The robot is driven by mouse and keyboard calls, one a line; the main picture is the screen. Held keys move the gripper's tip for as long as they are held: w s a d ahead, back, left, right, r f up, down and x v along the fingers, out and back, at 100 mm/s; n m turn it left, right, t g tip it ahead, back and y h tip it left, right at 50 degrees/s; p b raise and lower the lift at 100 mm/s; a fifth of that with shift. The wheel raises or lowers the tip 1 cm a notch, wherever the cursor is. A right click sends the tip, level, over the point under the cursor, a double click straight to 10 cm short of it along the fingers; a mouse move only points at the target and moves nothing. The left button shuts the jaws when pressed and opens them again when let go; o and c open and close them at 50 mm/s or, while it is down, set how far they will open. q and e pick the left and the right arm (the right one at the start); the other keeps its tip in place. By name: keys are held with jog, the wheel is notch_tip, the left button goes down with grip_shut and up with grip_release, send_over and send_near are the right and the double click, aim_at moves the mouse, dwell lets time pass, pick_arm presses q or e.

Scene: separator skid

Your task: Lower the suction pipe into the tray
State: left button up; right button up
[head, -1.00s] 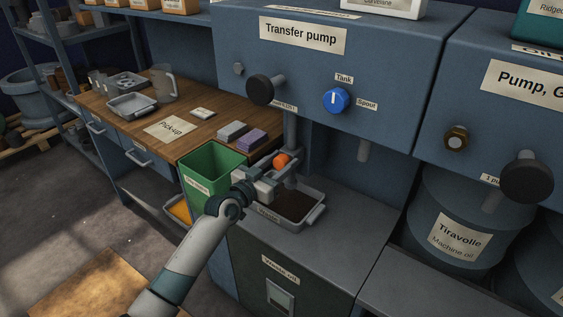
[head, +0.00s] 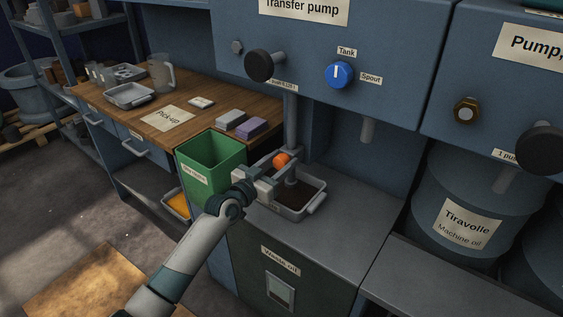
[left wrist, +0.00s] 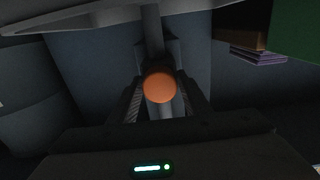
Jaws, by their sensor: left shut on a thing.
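The grey suction pipe (head: 291,122) hangs upright below the transfer pump, with an orange knob (head: 281,160) on its side. My left gripper (head: 270,180) is shut on the pipe's handle at the knob. In the left wrist view the orange knob (left wrist: 160,86) sits between the two fingers, with the pipe (left wrist: 152,30) behind it. The grey tray (head: 314,204) with dark contents stands on the counter under the pipe. The pipe's lower end is over or in the tray; I cannot tell whether it touches the contents. My right gripper is not in view.
A green bin (head: 215,160) stands close to the left of my gripper. The pump cabinet overhangs with a black knob (head: 264,66), a blue selector (head: 339,74) and a short spout (head: 368,130). The wooden bench (head: 140,115) lies left. The counter right of the tray is clear.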

pick_arm(q)
jog(key=shift+s+f, duration=0.1)
jog(key=shift+f, duration=0.3)
jog(key=o, duration=1.3)
jog(key=shift+r, duration=0.1)
jog(key=shift+a, duration=0.1)
jog(key=shift+v, duration=8.65)
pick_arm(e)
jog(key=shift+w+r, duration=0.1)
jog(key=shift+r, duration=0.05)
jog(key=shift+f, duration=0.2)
